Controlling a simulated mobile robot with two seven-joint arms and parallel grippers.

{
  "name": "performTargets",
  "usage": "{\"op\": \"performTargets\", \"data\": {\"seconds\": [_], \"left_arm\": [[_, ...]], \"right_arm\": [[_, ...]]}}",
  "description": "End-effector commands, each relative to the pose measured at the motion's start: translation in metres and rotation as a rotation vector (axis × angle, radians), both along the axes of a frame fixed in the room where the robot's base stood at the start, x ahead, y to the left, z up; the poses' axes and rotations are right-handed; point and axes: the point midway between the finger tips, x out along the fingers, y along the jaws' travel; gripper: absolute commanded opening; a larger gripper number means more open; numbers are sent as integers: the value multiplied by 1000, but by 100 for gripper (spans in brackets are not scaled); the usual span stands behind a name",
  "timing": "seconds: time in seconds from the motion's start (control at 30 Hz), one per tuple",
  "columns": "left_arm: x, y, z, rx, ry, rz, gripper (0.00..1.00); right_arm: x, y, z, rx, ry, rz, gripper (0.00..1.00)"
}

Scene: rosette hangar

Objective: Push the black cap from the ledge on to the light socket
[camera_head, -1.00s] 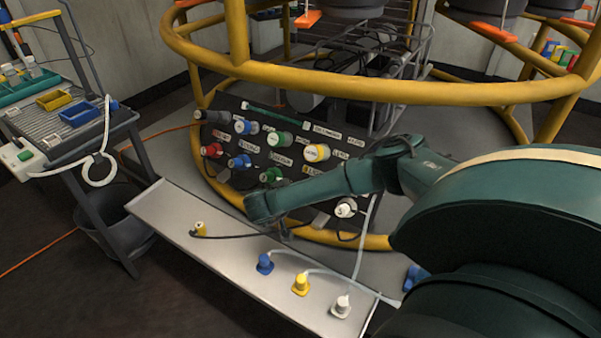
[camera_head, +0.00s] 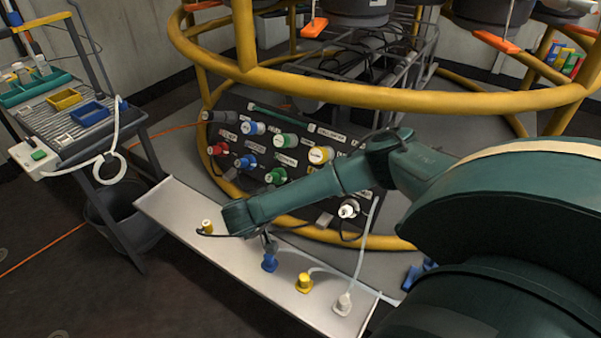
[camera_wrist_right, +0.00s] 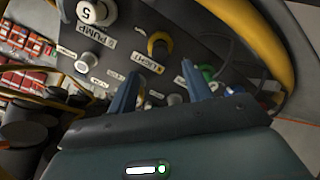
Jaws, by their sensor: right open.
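My right gripper (camera_wrist_right: 160,70) is open in the right wrist view, its two blue fingers apart with nothing seen between them. Beyond them is the dark panel, with a yellow-ringed socket (camera_wrist_right: 160,45) beside a LIGHT label; its centre looks dark. In the head view my right arm crosses in front of the panel (camera_head: 330,220), and its gripper is not clearly seen there. The pale ledge (camera_head: 165,205) runs below the panel. I cannot make out the black cap on it; my arm covers part of the ledge. My left gripper is not in view.
On the ledge stand a yellow plug (camera_head: 207,226) with a black cable, a blue plug (camera_head: 269,263), another yellow plug (camera_head: 304,284) and a white plug (camera_head: 342,304). A yellow rail (camera_head: 400,95) rings the panel. A tool cart (camera_head: 90,125) stands left.

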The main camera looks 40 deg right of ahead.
Motion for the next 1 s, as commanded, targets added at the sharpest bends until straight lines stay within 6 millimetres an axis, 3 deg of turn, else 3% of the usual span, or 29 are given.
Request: {"op": "performTargets", "data": {"seconds": [0.1, 0.3, 1.0], "left_arm": [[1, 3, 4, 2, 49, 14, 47], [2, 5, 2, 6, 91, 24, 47], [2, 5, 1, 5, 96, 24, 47]], "right_arm": [[-5, 19, 15, 1, -1, 4, 50], [-10, 35, 23, -1, -1, 1, 50], [-11, 37, 24, 0, -1, -1, 50]]}}
